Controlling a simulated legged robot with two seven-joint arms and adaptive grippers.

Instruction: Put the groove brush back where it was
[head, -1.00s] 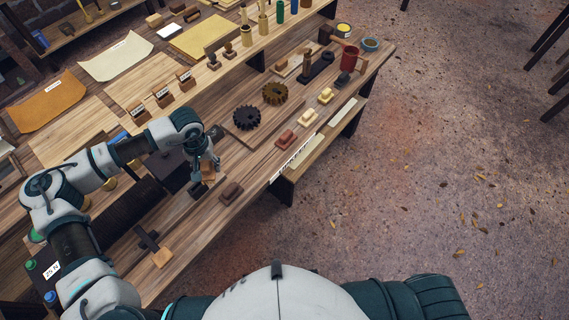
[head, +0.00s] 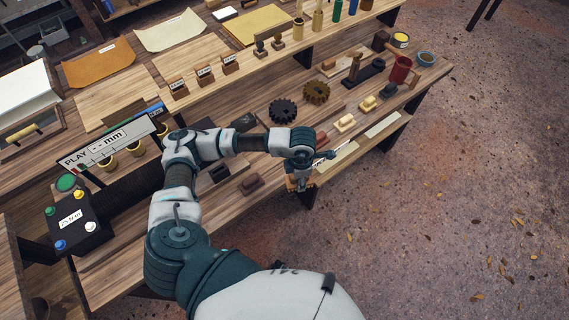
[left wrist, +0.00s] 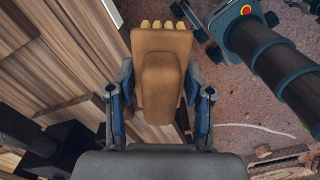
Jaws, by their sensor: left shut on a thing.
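My left gripper (head: 300,182) is shut on the groove brush (left wrist: 163,80), a brown wooden block with a raised back and a row of yellow bristle tufts at its far end. In the left wrist view the two fingers (left wrist: 160,98) clasp its sides. In the head view the gripper is at the front edge of the lower bench (head: 225,205), and only small brown parts of the brush (head: 311,187) show beneath it. My right gripper is not in view.
A brown block (head: 250,184) and a dark block (head: 219,173) lie left of the gripper. A button box (head: 75,222) is at left. Open floor lies to the right.

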